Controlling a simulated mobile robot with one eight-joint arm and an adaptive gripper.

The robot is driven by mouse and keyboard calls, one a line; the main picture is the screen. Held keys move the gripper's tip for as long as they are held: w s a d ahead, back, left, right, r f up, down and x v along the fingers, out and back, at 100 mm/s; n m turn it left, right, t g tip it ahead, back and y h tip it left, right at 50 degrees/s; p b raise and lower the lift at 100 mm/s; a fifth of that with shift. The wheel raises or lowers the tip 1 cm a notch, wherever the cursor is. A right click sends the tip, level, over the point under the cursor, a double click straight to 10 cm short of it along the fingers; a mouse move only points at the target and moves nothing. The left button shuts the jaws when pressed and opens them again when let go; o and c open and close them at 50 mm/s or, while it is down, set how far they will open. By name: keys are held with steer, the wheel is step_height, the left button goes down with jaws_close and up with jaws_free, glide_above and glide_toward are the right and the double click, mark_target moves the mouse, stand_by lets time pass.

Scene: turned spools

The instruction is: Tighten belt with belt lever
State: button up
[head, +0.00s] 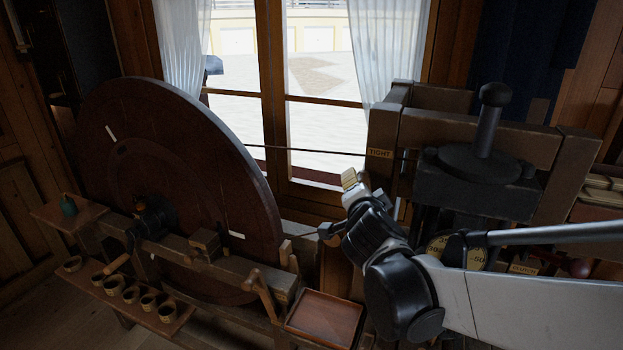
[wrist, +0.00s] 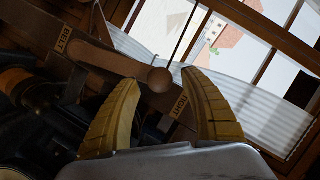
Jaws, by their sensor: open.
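My gripper (head: 350,182) is raised in front of the wooden frame post, just below the "TIGHT" label (head: 380,153). In the wrist view its two yellow fingers (wrist: 160,82) are open. A round brown knob (wrist: 160,79) shows between the fingertips; it looks like the end of the belt lever, and I cannot tell whether the fingers touch it. "TIGHT" also shows by the right finger (wrist: 179,106); another label (wrist: 64,38) sits at upper left. The belt (head: 300,150) runs from the large wheel (head: 180,160) toward the frame. The lever is not clear in the head view.
A dark machine head with a black knob (head: 495,95) stands at right. A reddish tray (head: 325,315) lies below my gripper. Several small cups (head: 130,295) sit on a low shelf at left. A window with white curtains (head: 405,45) is behind.

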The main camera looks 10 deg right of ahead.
steer(key=v, duration=1)
steer(key=shift+s, duration=0.4)
steer(key=shift+a, duration=0.1)
steer(key=s+d+f+n+g+b, duration=0.1)
steer(key=s+f+n+g+b, duration=0.15)
steer(key=f+b, duration=0.55)
steer(key=s+d+f+n+g+b, duration=0.1)
steer(key=s+f+n+g+b, duration=0.25)
steer(key=f, duration=0.85)
steer(key=s+a+f+n+y+b, duration=0.2)
steer(key=s+a+f+n+b, duration=0.1)
steer(key=f, duration=0.4)
steer(key=s+a+f+n+g+y+b, duration=0.1)
steer(key=s+a+f+n+y+b, duration=0.1)
steer(key=f+b, duration=0.5)
steer(key=s+a+n, duration=0.1)
steer(key=s+n, duration=0.1)
steer(key=n, duration=0.1)
steer(key=shift+f+y+b, duration=0.3)
steer(key=shift+a, duration=0.1)
steer(key=shift+c, duration=0.2)
